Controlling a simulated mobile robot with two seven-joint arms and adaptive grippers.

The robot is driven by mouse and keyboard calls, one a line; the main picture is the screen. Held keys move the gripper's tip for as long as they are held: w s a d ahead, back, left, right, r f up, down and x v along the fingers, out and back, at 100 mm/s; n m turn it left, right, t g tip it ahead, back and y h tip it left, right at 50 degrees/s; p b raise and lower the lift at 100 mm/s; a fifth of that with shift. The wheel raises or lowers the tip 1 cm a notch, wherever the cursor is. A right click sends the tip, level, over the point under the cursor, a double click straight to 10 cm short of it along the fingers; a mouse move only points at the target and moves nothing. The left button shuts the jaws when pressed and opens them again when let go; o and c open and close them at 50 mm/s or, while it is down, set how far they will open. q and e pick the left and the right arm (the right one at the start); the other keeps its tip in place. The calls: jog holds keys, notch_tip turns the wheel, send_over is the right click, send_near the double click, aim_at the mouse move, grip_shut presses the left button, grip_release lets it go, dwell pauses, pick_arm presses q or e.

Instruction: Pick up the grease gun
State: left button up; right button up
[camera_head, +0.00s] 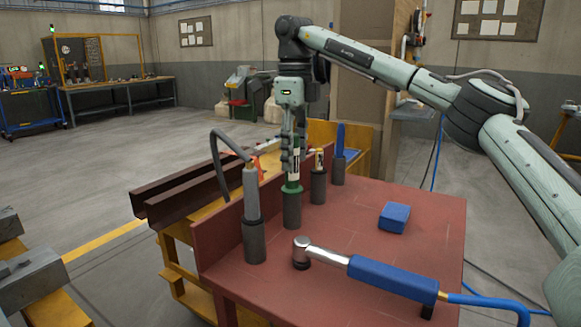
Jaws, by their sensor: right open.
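The grease gun (251,195) looks to be the grey cylinder with a curved black hose on top. It stands upright in a dark cup at the left edge of the red table. My right gripper (292,160) points straight down over a green tube (292,187) with a pale label, to the right of and behind the grease gun. Its fingers are open at the sides of the tube's upper part; whether they touch it cannot be told. The tube stands in a dark holder (292,210). My left gripper is not in view.
The red table (400,215) also bears a yellow-topped tool (319,160) and a blue-handled tool (340,141) in dark holders, a blue block (394,217) and a blue-handled power tool (390,277) with a hose. Dark red beams (190,195) lie to the left.

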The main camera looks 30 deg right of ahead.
jog(key=f, duration=0.4)
jog(key=shift+a+f, duration=0.15)
jog(key=shift+a, duration=0.05)
jog(key=shift+c, duration=0.4)
grip_shut()
